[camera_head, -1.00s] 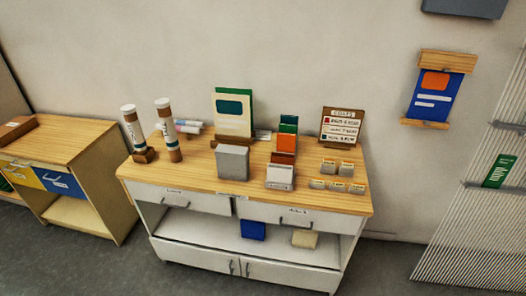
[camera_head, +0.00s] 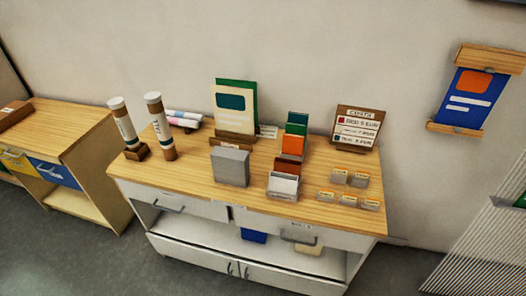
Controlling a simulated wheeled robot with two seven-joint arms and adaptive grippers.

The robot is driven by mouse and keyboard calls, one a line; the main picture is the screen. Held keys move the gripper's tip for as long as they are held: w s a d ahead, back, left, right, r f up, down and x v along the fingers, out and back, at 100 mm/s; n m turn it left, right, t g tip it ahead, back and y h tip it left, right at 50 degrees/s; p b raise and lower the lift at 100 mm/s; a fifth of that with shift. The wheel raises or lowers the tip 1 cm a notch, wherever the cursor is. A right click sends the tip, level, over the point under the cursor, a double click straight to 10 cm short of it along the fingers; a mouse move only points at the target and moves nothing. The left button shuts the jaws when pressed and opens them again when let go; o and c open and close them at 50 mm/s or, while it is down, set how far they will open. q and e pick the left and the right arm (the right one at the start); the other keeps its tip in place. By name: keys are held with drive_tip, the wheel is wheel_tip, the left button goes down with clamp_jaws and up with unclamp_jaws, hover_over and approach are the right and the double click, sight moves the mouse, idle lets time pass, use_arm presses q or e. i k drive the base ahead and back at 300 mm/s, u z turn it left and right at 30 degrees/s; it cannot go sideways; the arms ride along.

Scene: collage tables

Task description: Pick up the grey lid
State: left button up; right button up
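No thing is plainly marked as the grey lid. Two upright cardboard tubes stand at the left of the wooden-topped table (camera_head: 195,185). The left tube (camera_head: 126,128) leans slightly in a brown base and has a pale grey-white cap (camera_head: 116,103). The right tube (camera_head: 161,130) has a similar cap (camera_head: 153,98). A plain grey box-like block (camera_head: 230,167) stands at the table's middle front; I cannot tell whether it has a separate lid. Neither of my grippers is in view.
A card holder (camera_head: 283,185), small labelled blocks (camera_head: 348,199) and a price sign (camera_head: 356,128) stand on the right of the table. Booklets (camera_head: 235,105) stand behind the grey block. A second wooden table (camera_head: 65,128) is at left. Grey floor is clear in front.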

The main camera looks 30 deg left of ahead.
sight(235, 162)
drive_tip(key=u, duration=0.1)
drive_tip(key=i, duration=0.9)
drive_tip(key=u, duration=0.45)
